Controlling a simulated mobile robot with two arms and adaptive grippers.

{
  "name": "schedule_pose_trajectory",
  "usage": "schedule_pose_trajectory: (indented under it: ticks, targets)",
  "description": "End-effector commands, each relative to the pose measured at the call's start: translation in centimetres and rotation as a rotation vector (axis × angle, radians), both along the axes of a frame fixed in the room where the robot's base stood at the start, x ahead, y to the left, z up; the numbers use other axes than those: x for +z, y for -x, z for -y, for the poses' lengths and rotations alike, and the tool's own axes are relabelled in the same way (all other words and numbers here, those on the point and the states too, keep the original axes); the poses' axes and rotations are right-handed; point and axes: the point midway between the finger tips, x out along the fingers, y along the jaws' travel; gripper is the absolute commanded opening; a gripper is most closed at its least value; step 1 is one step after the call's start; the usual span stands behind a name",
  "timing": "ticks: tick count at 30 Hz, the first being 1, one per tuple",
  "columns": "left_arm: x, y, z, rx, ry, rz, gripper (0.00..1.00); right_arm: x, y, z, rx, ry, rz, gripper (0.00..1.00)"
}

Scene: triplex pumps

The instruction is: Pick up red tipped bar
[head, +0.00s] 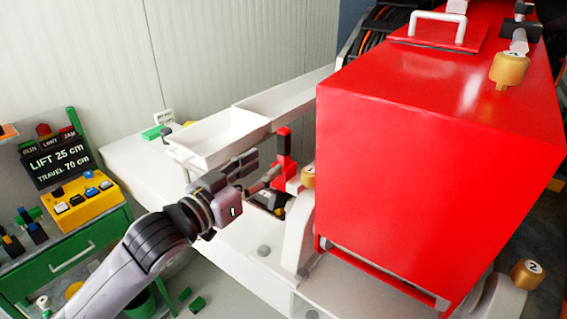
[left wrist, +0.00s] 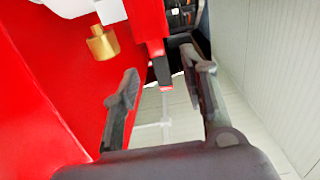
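A dark bar with a red tip (left wrist: 163,76) shows in the left wrist view, beyond and between my fingertips, next to a red upright part. In the head view a red upright piece (head: 284,142) stands just beyond my left gripper (head: 263,167), beside the red box; I cannot tell how much of it is the bar. In the left wrist view my left gripper (left wrist: 163,82) is open, with its two dark fingers apart and nothing seen clamped between them. My right gripper is not in view.
The large red box (head: 420,165) stands close on the right, with brass knobs (head: 509,70) around it. A white tray (head: 215,140) lies behind my gripper. A green cart (head: 80,255) with a yellow switch box (head: 84,200) stands at left. A ribbed wall (head: 230,50) is behind.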

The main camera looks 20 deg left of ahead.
Motion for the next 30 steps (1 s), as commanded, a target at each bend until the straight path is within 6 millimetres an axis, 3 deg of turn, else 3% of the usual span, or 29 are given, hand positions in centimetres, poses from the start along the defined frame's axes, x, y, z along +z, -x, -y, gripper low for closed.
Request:
schedule_pose_trajectory:
  ticks: [3, 11, 19, 30]
  targets:
    - [0.1, -1.5, 0.5, 0.001, 0.001, 0.001, 0.40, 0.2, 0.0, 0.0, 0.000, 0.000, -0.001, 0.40]
    - [0.1, -3.0, 1.1, 0.000, 0.002, 0.002, 0.40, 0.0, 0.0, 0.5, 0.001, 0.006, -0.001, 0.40]
    - [0.1, -6.3, 2.5, 0.000, 0.000, 0.001, 0.40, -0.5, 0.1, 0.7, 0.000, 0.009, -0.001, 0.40]
    - [0.0, -6.9, 2.7, -0.001, -0.001, -0.001, 0.37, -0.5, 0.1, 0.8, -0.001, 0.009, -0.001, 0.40]
